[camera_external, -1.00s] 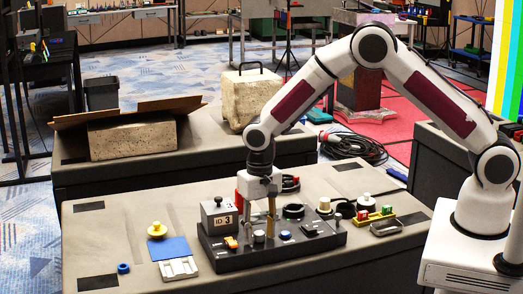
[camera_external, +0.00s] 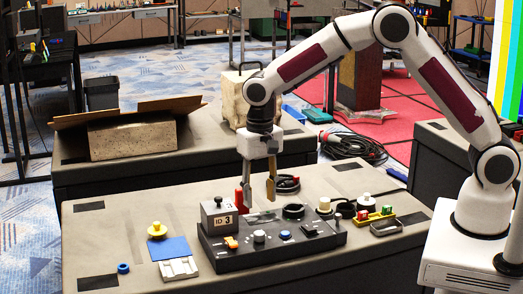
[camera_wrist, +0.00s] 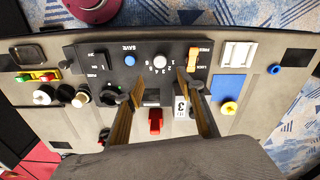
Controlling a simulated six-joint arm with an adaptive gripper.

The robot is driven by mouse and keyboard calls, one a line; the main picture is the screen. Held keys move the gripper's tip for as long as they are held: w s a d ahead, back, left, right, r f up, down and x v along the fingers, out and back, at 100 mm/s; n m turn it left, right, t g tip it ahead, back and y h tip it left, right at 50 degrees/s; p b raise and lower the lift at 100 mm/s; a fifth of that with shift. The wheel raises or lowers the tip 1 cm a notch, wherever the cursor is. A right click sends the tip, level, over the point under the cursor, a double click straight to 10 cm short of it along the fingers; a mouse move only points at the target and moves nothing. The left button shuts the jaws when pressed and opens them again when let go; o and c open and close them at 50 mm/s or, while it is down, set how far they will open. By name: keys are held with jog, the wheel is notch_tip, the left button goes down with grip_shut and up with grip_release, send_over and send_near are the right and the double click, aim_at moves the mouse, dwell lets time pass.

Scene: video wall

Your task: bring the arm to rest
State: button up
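My gripper (camera_external: 259,192) hangs pointing down above the black control panel (camera_external: 275,256), clear of its surface. Its two tan fingers are apart with nothing between them. In the wrist view the open fingers of my gripper (camera_wrist: 160,84) frame the middle of the panel (camera_wrist: 150,58). My arm arches from its white base at the right over to the panel.
A grey box marked ID 3 (camera_external: 218,216) and a red part (camera_external: 242,200) stand at the panel's back left. A yellow knob (camera_external: 157,229), blue pad (camera_external: 170,248) and blue ring (camera_external: 123,268) lie left. A cardboard box (camera_external: 131,136) sits behind.

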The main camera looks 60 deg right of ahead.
jog(key=shift+r, duration=0.6)
jog(key=shift+n, duration=0.4)
jog(key=s+d+r+n+t, duration=0.2)
jog(key=s+d+r, duration=0.2)
jog(key=s, duration=0.7)
jog(key=s+d+r+n+t, duration=0.1)
jog(key=s+d+r+n, duration=0.1)
jog(key=s+r, duration=0.6)
jog(key=s+d+r+n+t, duration=0.2)
jog(key=s+d+r, duration=0.3)
jog(key=s, duration=0.9)
jog(key=shift+d+r+t, duration=0.3)
jog(key=shift+r, duration=0.55)
